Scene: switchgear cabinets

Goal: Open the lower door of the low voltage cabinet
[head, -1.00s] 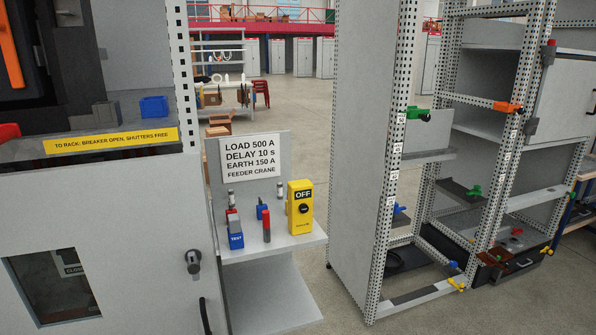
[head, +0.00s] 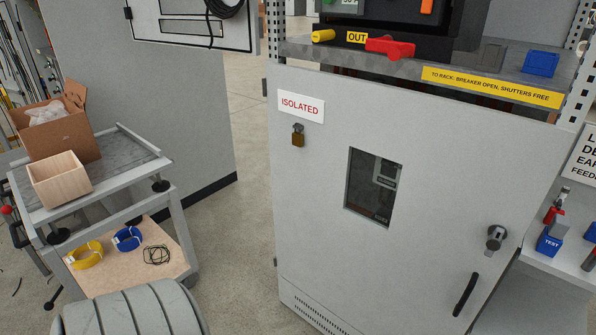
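A grey cabinet fills the right half of the head view. Its lower door (head: 330,245) looks shut. The door has a small dark window (head: 373,188), a round dark knob or lock (head: 496,238) on its right side and a black bar handle (head: 465,295) below that. No label in view tells whether this is the low voltage cabinet. Neither of my grippers is in view.
A trolley (head: 115,205) with a cardboard box (head: 62,130), a wooden box (head: 59,180) and cable coils stands at the left. A shelf (head: 560,262) with a blue TEST block (head: 550,240) adjoins the cabinet's right. Bare floor (head: 235,240) lies between trolley and cabinet.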

